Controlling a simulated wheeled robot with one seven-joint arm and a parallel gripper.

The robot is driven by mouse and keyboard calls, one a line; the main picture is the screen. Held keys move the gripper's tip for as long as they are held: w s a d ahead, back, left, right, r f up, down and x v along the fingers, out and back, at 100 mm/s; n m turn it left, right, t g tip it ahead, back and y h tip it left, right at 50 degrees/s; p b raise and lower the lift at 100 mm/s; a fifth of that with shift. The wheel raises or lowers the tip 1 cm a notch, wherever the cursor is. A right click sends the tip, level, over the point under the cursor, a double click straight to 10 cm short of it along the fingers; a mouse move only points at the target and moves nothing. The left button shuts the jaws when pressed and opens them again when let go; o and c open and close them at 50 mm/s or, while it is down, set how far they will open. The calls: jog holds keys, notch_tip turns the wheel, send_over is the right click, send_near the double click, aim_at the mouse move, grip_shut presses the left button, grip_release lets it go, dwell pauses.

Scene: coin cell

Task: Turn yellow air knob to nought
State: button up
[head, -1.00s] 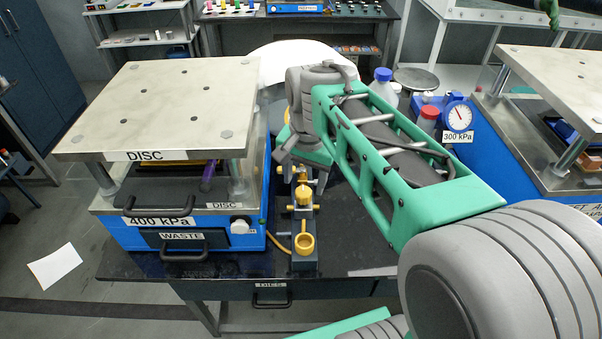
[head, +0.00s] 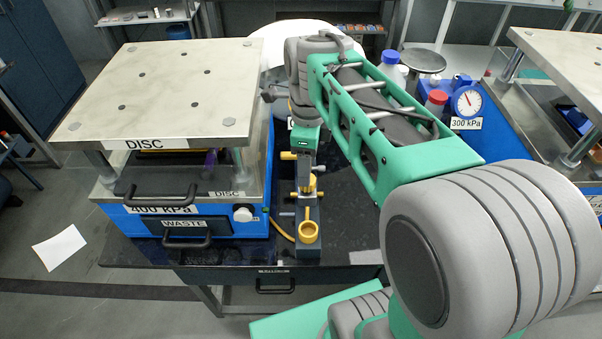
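Several yellow parts sit on a narrow dark fixture (head: 308,248) at the front middle of the bench. Nearest is a round yellow piece with a stem (head: 308,232); behind it is a yellow knob-like piece (head: 307,193), and a small yellow piece (head: 288,156) sticks out to the left further back. I cannot tell for sure which is the air knob, or its setting. My gripper (head: 303,178) points down over the fixture, close to the middle yellow piece. Its fingers are small and dark here, so their opening and any contact are unclear.
A blue DISC press (head: 185,222) marked 400 kPa stands close left, with a white knob (head: 243,213) and a WASTE drawer handle (head: 187,241). A round gauge (head: 467,101) over a 300 kPa label and bottles (head: 390,72) are at right. A yellow hose runs left of the fixture.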

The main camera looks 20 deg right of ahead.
jog(key=shift+f, duration=2.05)
